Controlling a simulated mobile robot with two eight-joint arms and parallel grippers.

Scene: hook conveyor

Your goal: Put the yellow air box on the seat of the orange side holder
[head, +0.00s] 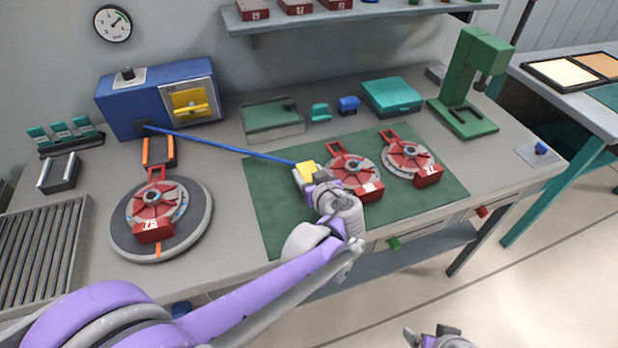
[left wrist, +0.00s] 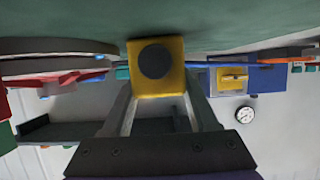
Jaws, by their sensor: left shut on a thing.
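The yellow air box (head: 306,171) is in my left gripper (head: 318,179), which is shut on it above the green mat. A blue hose (head: 225,145) runs from the blue machine to the box. In the left wrist view the yellow box (left wrist: 158,84) sits between the fingers (left wrist: 158,112), its dark round face showing. The orange side holder (head: 146,154), with two orange sides and a dark middle, stands on the bench just below the blue machine, far left of the box. My right gripper (head: 433,338) is at the bottom edge, partly cut off, away from the bench.
The blue machine (head: 112,99) stands at the back left. A red-topped disc on a round grey base (head: 202,205) is in front of the holder. Two similar red units (head: 364,187) (head: 408,157) are on the green mat (head: 268,212). A green press (head: 455,95) stands at the right.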

